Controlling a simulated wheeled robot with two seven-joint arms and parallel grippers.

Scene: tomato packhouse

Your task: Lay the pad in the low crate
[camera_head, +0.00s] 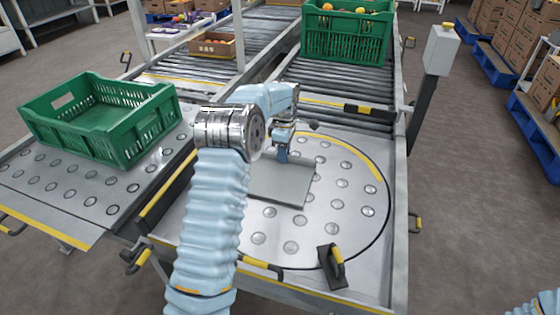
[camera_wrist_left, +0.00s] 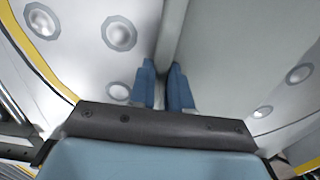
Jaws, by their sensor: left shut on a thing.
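The pad (camera_head: 280,190) is a flat grey-green sheet over the round ball-transfer plate. My left gripper (camera_head: 283,157) is shut on it near its far edge. In the left wrist view the two blue fingertips (camera_wrist_left: 165,85) are close together, with a thin grey edge of the pad (camera_wrist_left: 172,40) between them. I cannot tell whether the pad touches the plate. The low crate (camera_head: 95,133) is green, slatted and open-topped, and stands to the left on a ball table. My right gripper is out of view.
A taller green crate (camera_head: 343,42) with tomatoes stands on the roller conveyor at the back. A cardboard box of tomatoes (camera_head: 211,44) sits on another conveyor.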

